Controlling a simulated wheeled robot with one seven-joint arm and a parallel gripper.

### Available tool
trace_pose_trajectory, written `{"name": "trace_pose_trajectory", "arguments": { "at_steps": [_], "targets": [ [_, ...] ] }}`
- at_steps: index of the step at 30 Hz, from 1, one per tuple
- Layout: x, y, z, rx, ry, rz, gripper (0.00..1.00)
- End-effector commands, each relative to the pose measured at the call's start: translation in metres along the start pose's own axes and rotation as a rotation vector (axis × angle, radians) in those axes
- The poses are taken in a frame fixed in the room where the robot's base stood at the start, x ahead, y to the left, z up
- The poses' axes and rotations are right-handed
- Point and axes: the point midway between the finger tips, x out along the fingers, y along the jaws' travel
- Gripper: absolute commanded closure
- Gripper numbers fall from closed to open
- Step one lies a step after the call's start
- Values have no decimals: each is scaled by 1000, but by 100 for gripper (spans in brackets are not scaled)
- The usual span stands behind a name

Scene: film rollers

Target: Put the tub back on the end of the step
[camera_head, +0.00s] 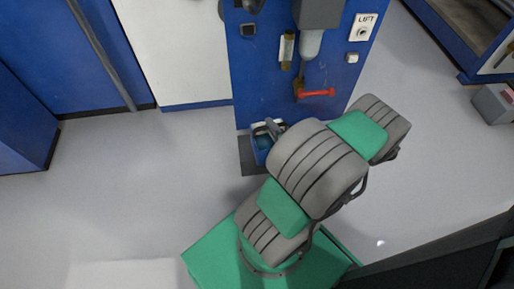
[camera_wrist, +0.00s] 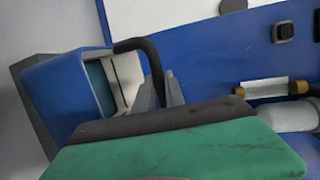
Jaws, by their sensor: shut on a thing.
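The tub (camera_head: 262,156) is a small blue open box with a dark handle, at the foot of the blue machine panel. In the wrist view the tub (camera_wrist: 68,98) shows tilted at the left, with teal and pale contents inside. My gripper (camera_wrist: 161,90) is shut on the dark handle at the tub's side; in the head view the gripper (camera_head: 272,127) is partly hidden behind my arm. A dark grey slab, seemingly the step (camera_head: 246,150), lies under or just behind the tub. I cannot tell whether the tub touches it.
The blue panel (camera_head: 260,85) stands right behind the tub. A red-handled tool (camera_head: 317,93) and a small cylinder (camera_head: 287,50) are on it. A grey box (camera_head: 494,103) stands at the far right. The pale floor (camera_head: 130,190) at the left is clear.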

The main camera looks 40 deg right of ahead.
Motion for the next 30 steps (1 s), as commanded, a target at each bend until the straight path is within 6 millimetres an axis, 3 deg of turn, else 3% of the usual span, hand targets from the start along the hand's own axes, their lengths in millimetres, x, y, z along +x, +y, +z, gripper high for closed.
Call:
{"name": "trace_pose_trajectory", "arguments": {
  "at_steps": [6,11,17,26,30],
  "targets": [
    [-16,23,-21,18,90,-5,100],
    [-11,28,-24,17,100,-5,100],
    [20,37,-25,14,94,-5,100],
    [83,50,-30,15,94,-8,100],
    [106,73,-33,17,98,-7,100]
  ]
}}
